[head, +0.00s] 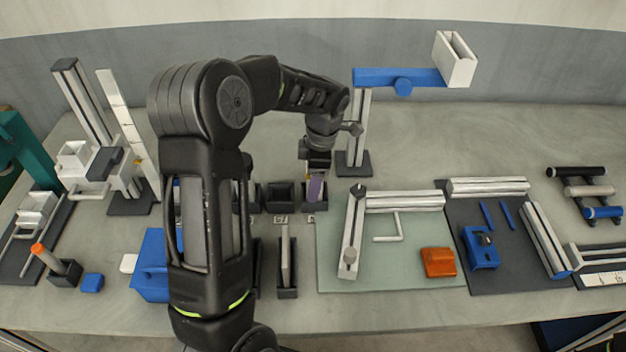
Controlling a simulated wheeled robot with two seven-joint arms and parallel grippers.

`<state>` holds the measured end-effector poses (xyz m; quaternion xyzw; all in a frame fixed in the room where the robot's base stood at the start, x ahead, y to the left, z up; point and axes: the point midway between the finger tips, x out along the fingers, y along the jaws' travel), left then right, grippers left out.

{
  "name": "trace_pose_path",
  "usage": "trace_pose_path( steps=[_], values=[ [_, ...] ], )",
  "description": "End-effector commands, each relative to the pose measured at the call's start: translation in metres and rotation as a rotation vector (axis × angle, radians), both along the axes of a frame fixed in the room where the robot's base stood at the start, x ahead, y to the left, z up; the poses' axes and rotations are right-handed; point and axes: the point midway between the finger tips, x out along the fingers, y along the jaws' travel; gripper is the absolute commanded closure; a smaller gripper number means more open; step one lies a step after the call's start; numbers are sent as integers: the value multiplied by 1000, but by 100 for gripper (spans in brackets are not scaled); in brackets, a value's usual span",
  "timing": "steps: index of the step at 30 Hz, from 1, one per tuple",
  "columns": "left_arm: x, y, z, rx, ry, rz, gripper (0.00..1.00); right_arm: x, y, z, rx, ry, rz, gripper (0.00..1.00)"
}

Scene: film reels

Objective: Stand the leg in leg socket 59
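My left arm comes up from the bottom, left of centre, and bends over to the right. Its gripper (317,172) points down above a row of small black sockets at mid-table. A short purple leg (315,189) sticks out below the gripper, which looks shut on its upper part. The leg's lower end is at the mouth of a black socket (316,206); I cannot tell how deep it sits. A small number label (308,218) lies in front of that socket, too small to read surely. My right gripper is not in view.
An empty black socket (280,197) stands just left, with a label (281,219) before it. A post with a blue crossbar (385,76) rises behind. A green mat (335,277) with metal profiles lies right.

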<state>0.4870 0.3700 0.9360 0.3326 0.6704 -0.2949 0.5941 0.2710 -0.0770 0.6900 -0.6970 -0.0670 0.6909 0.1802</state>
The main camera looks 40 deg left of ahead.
Motion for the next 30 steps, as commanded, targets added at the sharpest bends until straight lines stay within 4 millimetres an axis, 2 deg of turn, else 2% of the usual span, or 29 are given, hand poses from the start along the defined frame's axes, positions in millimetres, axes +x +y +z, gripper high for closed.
trace_pose_path(
  steps=[7, 11, 20, 21, 24, 30],
  values=[
    [0, 0, 3, 0, 0, 0, 42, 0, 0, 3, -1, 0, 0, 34],
    [1, -1, 15, 0, -2, 0, 42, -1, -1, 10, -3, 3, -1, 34],
    [5, -7, 75, 0, -2, -2, 42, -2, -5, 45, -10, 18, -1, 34],
    [7, -7, 77, 1, -4, -1, 42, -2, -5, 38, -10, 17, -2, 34],
    [8, -9, 96, 0, -5, 0, 42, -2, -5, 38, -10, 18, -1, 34],
    [9, -11, 119, 0, -2, 1, 42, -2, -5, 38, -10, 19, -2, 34]
  ],
)
